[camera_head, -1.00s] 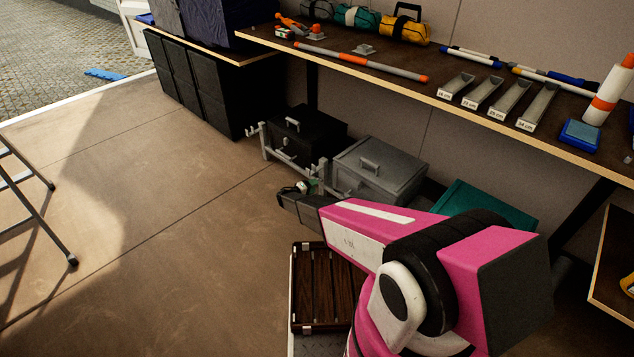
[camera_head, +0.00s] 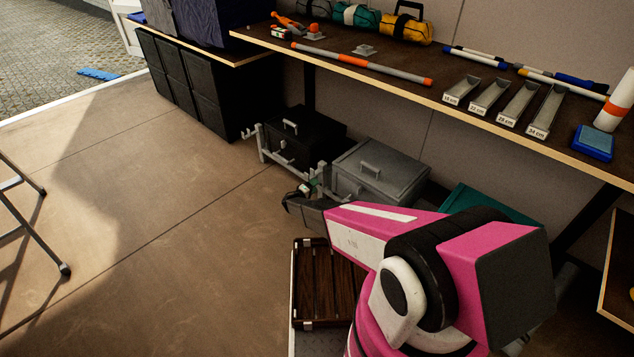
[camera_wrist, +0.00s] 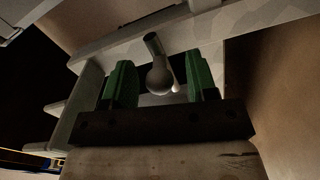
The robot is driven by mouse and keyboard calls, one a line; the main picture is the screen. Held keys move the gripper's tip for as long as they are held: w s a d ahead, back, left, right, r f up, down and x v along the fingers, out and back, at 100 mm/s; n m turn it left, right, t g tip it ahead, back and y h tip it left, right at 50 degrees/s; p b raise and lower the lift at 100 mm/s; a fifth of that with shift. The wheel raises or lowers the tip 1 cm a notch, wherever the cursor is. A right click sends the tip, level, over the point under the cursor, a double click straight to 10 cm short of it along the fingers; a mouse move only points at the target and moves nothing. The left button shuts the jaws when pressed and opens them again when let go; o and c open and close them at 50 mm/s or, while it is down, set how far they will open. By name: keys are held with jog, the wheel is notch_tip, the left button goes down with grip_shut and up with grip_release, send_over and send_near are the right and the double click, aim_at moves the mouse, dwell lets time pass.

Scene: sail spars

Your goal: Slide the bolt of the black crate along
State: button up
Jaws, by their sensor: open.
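The black crate (camera_head: 305,138) stands on the floor under the bench, with a handle on its lid. A pale grey rail frame (camera_head: 266,155) stands along its front. My gripper (camera_head: 303,193) is low in front of the rail, near the grey crate. In the wrist view my gripper (camera_wrist: 160,92) is open, its two green fingers on either side of a grey round-ended bolt knob (camera_wrist: 158,78). A gap shows at the left finger; contact on the right is hard to tell. My arm hides part of the floor in the head view.
A grey crate (camera_head: 380,172) stands right of the black one, and a teal crate (camera_head: 488,203) is partly behind my arm. A slatted brown crate (camera_head: 328,282) lies nearer me. The bench edge (camera_head: 400,93) overhangs the crates. Open floor (camera_head: 170,230) lies left.

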jog(key=shift+x, duration=0.9)
grip_shut()
jog(key=w+a, duration=0.3)
jog(key=shift+a+f, duration=0.1)
grip_release()
jog(key=shift+a, duration=0.1)
jog(key=v, duration=1)
jog(key=shift+s+a, duration=0.25)
